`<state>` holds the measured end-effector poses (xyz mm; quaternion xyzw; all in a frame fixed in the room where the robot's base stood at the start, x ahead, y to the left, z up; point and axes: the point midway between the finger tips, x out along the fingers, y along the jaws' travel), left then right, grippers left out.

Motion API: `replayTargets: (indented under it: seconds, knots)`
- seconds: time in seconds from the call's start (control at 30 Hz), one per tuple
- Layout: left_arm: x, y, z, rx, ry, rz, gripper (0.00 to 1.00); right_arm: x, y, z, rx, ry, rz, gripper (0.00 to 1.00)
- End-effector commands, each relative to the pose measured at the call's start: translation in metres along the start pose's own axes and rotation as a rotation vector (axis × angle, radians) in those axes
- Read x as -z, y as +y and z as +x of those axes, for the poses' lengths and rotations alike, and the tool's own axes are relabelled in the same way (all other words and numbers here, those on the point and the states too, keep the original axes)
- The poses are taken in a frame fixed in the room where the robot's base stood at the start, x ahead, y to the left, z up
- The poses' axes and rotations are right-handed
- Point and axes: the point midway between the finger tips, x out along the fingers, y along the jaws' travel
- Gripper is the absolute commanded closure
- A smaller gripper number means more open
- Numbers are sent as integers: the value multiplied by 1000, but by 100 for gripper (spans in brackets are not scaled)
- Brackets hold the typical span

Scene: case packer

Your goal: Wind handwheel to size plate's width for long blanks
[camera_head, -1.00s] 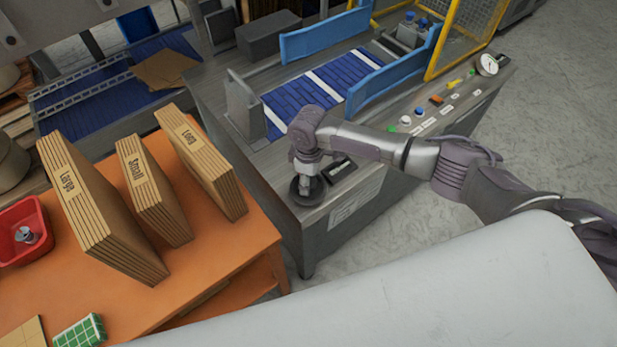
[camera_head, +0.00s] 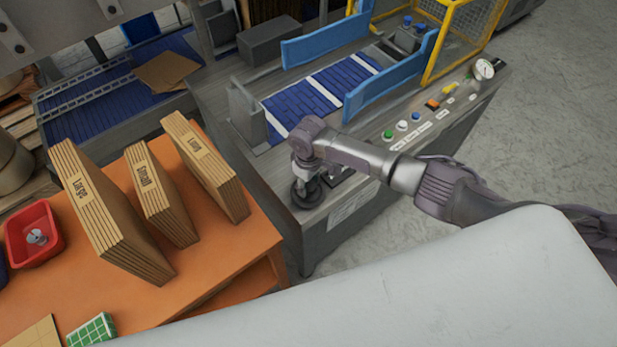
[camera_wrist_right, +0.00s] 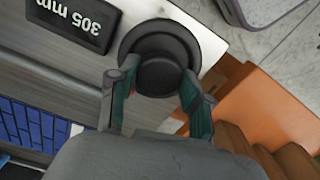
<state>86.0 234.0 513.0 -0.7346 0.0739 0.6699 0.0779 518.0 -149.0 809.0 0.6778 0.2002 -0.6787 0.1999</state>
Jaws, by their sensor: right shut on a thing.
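The handwheel (camera_head: 309,194) is a dark round wheel on the near corner of the grey machine's top (camera_head: 268,171). My right gripper (camera_head: 304,178) comes down on it from above. In the right wrist view, the handwheel (camera_wrist_right: 140,40) has a dark round hub, and my right gripper's fingers (camera_wrist_right: 158,92) are shut on that hub, one on each side. A black display (camera_wrist_right: 75,18) beside the wheel reads 305 mm, upside down in this view. The size plate cannot be told apart with certainty. My left gripper is not in view.
Brown blank stacks marked Large (camera_head: 110,225), Small (camera_head: 160,205) and Long (camera_head: 205,175) stand on the orange table (camera_head: 215,265). A red bin (camera_head: 32,236) is at the left. Blue guide rails (camera_head: 385,85) flank the blue conveyor (camera_head: 310,98). Several buttons (camera_head: 416,117) line the machine's right edge.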

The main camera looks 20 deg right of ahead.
Motion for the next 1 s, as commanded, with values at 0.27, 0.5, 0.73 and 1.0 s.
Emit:
replayTargets:
  seconds: [0.27, 0.5, 0.73, 1.0]
  knots:
    - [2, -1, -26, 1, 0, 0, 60, 1, -1, -4, 3, 1, 238, 86]
    - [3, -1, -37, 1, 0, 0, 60, 1, -1, -3, 2, 2, 387, 86]
    - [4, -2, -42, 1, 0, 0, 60, 1, 0, -2, 1, 3, 464, 86]
    - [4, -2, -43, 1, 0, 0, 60, 2, 0, -1, 0, 5, 488, 86]
